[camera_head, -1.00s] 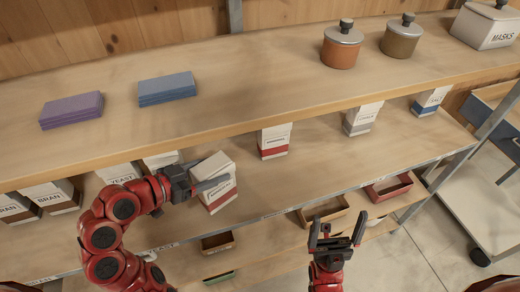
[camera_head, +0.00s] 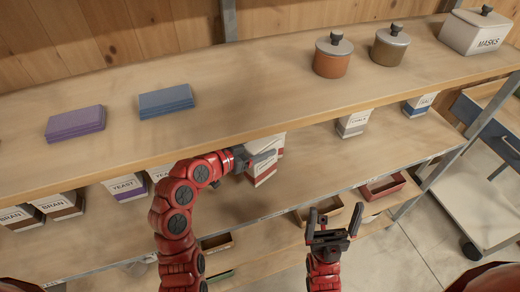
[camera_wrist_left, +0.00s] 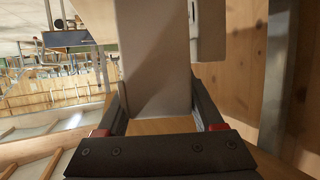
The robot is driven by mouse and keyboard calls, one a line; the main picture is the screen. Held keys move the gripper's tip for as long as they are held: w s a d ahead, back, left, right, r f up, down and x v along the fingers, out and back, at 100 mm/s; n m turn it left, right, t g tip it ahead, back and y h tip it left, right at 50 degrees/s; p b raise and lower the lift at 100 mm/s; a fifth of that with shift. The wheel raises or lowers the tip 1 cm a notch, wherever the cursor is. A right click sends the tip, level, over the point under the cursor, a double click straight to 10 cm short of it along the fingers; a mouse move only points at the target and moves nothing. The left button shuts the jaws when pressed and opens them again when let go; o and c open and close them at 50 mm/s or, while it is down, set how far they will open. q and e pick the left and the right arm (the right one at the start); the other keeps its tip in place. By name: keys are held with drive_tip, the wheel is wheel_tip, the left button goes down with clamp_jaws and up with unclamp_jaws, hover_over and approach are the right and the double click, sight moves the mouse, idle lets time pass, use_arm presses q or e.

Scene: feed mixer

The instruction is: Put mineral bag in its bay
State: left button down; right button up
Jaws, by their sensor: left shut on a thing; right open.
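My left gripper (camera_head: 244,160) is shut on a white bag with a red band (camera_head: 263,168), which I take to be the mineral bag; its label is too small to read. The bag is tilted in the head view, over the lower shelf, just in front of a similar red-banded bag (camera_head: 280,142). I cannot tell whether the two touch. In the left wrist view the held bag (camera_wrist_left: 155,60) fills the space between the fingers, with another bag (camera_wrist_left: 208,30) close on its right. My right gripper (camera_head: 334,218) is open and empty in front of the shelf.
The upper shelf (camera_head: 240,85) overhangs the bags. Open trays (camera_head: 384,188) sit low in front.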

use_arm(q)
drive_tip(key=shift+d+f+p, duration=0.15)
drive_tip(key=shift+f+p, duration=0.05)
drive_tip(key=shift+p, duration=0.1)
wheel_tip(320, 180, down, 3)
drive_tip(key=shift+p, duration=0.75)
drive_tip(key=shift+f+b, duration=0.2)
drive_tip(key=shift+b, duration=0.1)
unclamp_jaws()
drive_tip(key=shift+r, duration=0.1)
